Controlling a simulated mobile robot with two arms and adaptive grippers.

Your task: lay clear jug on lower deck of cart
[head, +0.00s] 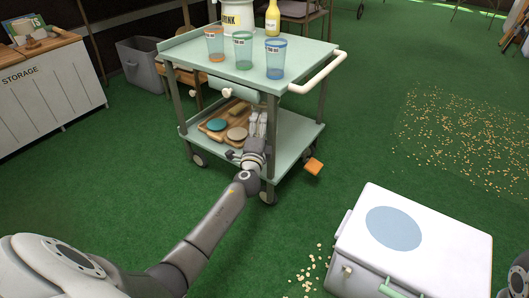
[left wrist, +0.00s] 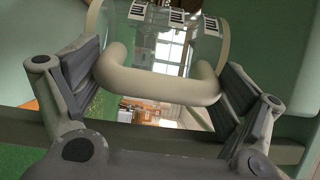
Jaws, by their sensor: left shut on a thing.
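The mint green cart stands in the middle of the head view, with its lower deck (head: 295,132) under the top shelf (head: 200,50). My left gripper (head: 258,125) reaches in between the two decks, over the front of the lower deck. In the left wrist view, the clear jug (left wrist: 165,40) with its thick beige handle (left wrist: 160,86) sits between the fingers of my left gripper (left wrist: 155,100), which is shut on it. In the head view I cannot make out the jug; the gripper and upper shelf hide that spot. My right gripper is out of view.
A wooden board (head: 222,118) with a teal disc (head: 217,125) and a beige disc (head: 237,133) takes the left of the lower deck. Cups (head: 276,60), a dispenser (head: 238,18) and a yellow bottle (head: 272,20) stand on top. A cooler (head: 450,245) stands front right.

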